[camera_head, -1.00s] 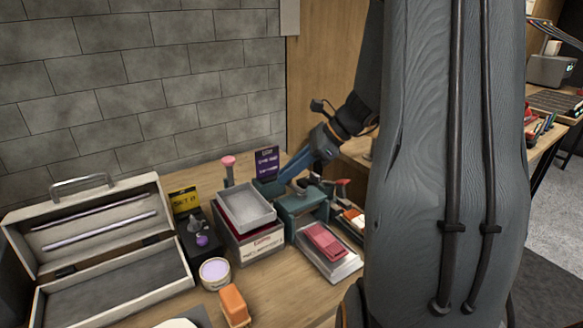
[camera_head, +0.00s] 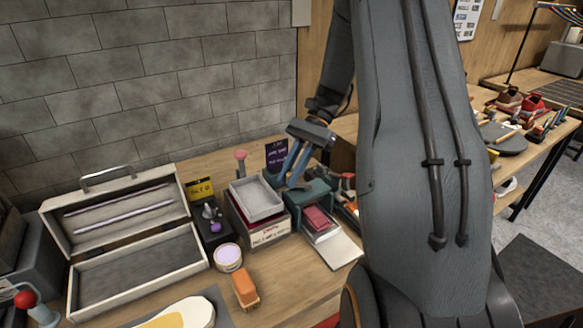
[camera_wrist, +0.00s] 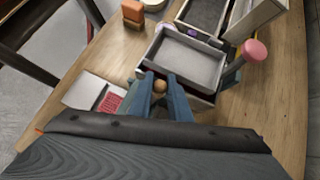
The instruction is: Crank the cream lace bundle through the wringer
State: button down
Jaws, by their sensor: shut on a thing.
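The wringer (camera_head: 316,190) is a dark green device on the wooden bench. My gripper (camera_head: 292,182) is at its left side, blue fingers pointing down. In the wrist view my gripper (camera_wrist: 160,85) is shut on a round wooden knob (camera_wrist: 159,86), seemingly the crank's. A pale tray (camera_head: 340,252) extends from the wringer's front. A red-pink bundle (camera_head: 317,217) lies on it close against the wringer; its red also shows in the wrist view (camera_wrist: 110,103). I cannot make out a cream bundle. The crank arm and rollers are mostly hidden.
A grey tray (camera_head: 257,199) on a box stands just left of the wringer, with a pink-knobbed post (camera_head: 241,156) behind. An open case (camera_head: 75,273), a lilac jar (camera_head: 228,257) and an orange brush (camera_head: 245,288) are further left. A stone wall backs the bench.

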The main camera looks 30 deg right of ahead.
jog(key=n+g, duration=0.1)
jog(key=s+n+g+h, duration=0.1)
jog(key=shift+s+a+n+p, duration=0.1)
jog(key=shift+a+n+p, duration=0.15)
jog(key=shift+n+p, duration=0.15)
jog(key=n+g+h, duration=0.1)
jog(key=s+n+g+h+p, duration=0.1)
jog(key=n, duration=0.1)
jog(key=shift+s+n, duration=0.3)
jog(key=shift+s+d+n+g+h+p, duration=0.25)
jog(key=shift+s+n+g+h, duration=0.15)
jog(key=shift+n+h, duration=0.5)
jog(key=shift+s+d+n+g+h+p, duration=0.1)
jog(key=shift+s+n+g+h+p, duration=0.15)
jog(key=shift+s+n+h, duration=0.65)
jog(key=shift+w+n+y, duration=0.3)
jog(key=shift+w+n, duration=0.1)
jog(key=c, duration=1.7)
grip_release()
jog(key=shift+o, duration=0.2)
jog(key=b+v, duration=0.3)
jog(key=v, duration=0.5)
jog(key=shift+f, duration=0.1)
